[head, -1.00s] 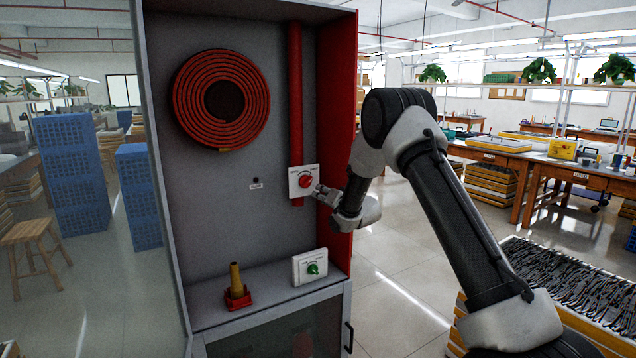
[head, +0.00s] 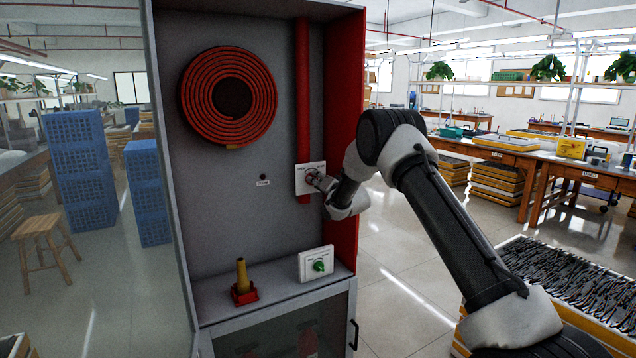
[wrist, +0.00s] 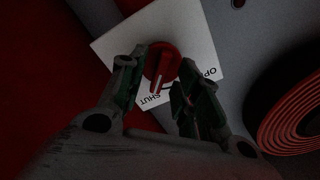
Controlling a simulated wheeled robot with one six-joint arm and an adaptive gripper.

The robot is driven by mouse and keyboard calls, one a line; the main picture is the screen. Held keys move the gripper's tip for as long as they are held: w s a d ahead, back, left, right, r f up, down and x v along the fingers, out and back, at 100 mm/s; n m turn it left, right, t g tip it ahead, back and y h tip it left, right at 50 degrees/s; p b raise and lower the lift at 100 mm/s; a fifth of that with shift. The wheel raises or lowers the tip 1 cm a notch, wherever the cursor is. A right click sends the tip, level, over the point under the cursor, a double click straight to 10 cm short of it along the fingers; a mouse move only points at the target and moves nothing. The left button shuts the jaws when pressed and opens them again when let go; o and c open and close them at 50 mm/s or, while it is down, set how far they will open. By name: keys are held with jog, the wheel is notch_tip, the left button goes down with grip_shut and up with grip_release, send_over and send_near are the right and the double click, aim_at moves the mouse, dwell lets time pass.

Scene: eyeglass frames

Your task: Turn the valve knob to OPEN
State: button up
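The valve knob is red and round, on a white plate (head: 302,170) fixed over the red pipe. In the wrist view the knob (wrist: 162,64) shows clearly on the plate (wrist: 200,30), with a pale pointer mark aimed toward the word SHUT. Part of the OPEN label shows to the right. My gripper (wrist: 161,72) is open, its two fingers on either side of the knob; I cannot tell whether they touch it. In the head view my gripper (head: 315,180) is at the plate and hides most of the knob.
A second white plate with a green knob (head: 318,265) stands on the cabinet ledge beside a yellow nozzle on a red base (head: 243,284). A coiled red hose (head: 229,97) hangs at upper left. The cabinet's red side wall (head: 346,120) is close to my arm.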

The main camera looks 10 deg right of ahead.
grip_shut()
jog(key=shift+s+a+n, duration=0.1)
jog(key=shift+a+n, duration=0.1)
jog(key=shift+n, duration=4.3)
jog(key=shift+a+n, duration=0.15)
jog(key=shift+n, duration=4.35)
